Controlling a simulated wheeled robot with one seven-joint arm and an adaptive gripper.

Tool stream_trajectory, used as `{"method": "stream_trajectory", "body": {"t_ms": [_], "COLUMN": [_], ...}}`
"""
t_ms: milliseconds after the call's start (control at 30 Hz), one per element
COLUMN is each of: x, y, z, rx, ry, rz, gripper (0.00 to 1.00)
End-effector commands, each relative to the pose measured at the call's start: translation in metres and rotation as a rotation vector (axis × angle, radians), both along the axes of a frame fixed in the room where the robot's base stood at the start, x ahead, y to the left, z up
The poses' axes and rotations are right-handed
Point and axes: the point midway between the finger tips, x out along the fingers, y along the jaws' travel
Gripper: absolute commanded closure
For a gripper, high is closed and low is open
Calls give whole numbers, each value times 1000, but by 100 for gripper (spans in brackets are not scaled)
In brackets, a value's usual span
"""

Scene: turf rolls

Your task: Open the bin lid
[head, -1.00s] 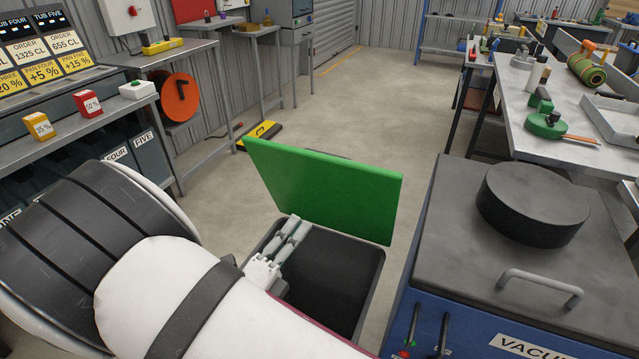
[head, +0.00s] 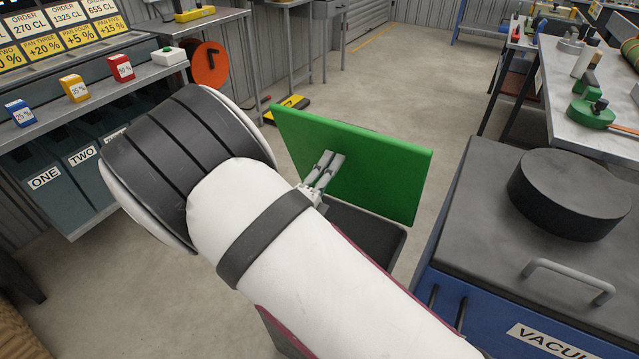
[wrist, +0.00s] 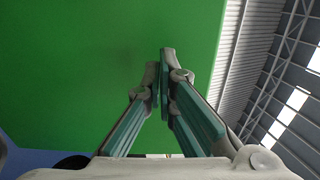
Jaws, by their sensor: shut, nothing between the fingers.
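The green bin lid (head: 362,165) stands raised, close to upright and leaning back a little, at the far side of the dark bin (head: 372,236). My gripper (head: 335,158) is shut and empty in front of the lid's inner face. In the wrist view the green lid (wrist: 75,70) fills the left and middle, and my gripper's fingertips (wrist: 160,55) meet before it. I cannot tell whether the tips touch the lid. My arm hides much of the bin.
A blue machine with a grey top (head: 480,230) and a black round cap (head: 570,192) stands close right of the bin. A shelf (head: 100,95) with small coloured boxes is at left. A workbench (head: 590,110) is at back right. Floor behind the lid is mostly clear.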

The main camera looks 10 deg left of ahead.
Motion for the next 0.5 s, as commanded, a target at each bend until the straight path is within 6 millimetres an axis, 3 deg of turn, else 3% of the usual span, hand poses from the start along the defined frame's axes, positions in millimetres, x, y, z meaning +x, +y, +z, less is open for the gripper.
{"method": "stream_trajectory", "body": {"t_ms": [200, 500], "x": [15, 17], "y": [-6, -6], "z": [6, 7], "rx": [0, 0], "ry": [-1, -1], "rz": [-1, 0], "gripper": [100, 100]}}
